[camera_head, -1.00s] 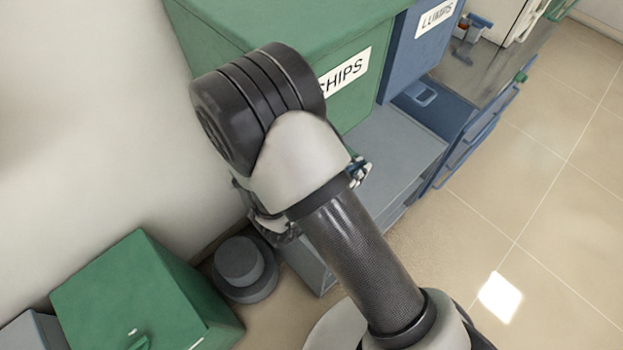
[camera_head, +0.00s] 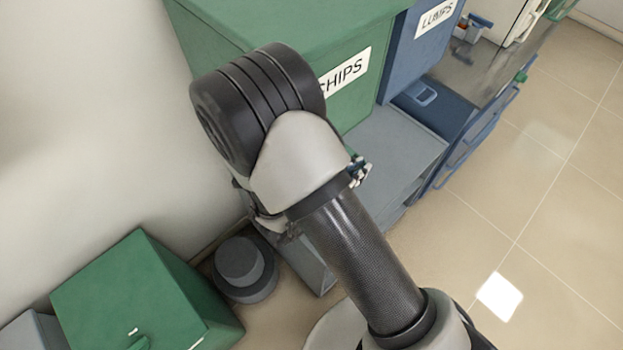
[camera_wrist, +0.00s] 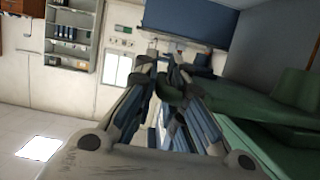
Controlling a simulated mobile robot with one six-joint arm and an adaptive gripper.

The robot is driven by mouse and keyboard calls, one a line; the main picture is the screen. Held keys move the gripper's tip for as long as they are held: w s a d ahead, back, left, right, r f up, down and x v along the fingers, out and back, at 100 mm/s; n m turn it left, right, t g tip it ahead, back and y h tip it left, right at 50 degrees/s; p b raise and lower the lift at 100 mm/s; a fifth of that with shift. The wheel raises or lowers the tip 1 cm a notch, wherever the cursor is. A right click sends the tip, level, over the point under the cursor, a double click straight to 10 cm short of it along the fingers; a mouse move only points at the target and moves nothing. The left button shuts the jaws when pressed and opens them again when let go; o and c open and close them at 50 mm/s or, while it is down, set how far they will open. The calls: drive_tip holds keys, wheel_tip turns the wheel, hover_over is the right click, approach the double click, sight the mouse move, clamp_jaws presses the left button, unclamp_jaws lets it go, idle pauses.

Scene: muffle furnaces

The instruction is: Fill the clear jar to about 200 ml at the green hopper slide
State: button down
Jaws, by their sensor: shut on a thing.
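The green hopper (camera_head: 345,110) with a label ending in "HIPS" stands at upper middle in the head view, its front partly behind my arm. My gripper shows past the arm at the hopper's lower front (camera_head: 358,172). In the wrist view my gripper (camera_wrist: 172,85) is shut on a small dark green part, seemingly the slide's handle, mostly covered by the fingers. A small green bit also shows beside the fingertips in the head view. The clear jar cannot be made out; the space under the hopper is largely hidden by my arm.
A blue hopper (camera_head: 410,50) marked "LUMPS" stands right of the green one. A grey shelf (camera_head: 395,145) lies below them. A green box (camera_head: 130,290) and a dark grey round object (camera_head: 243,270) are at lower left. The tiled floor (camera_head: 540,240) at right is clear.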

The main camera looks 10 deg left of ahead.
drive_tip(key=shift+a, duration=0.1)
drive_tip(key=shift+w+a, duration=0.7)
drive_tip(key=shift+a, duration=0.15)
drive_tip(key=c, duration=1.6)
unclamp_jaws()
drive_tip(key=v, duration=1.2)
drive_tip(key=shift+s, duration=0.15)
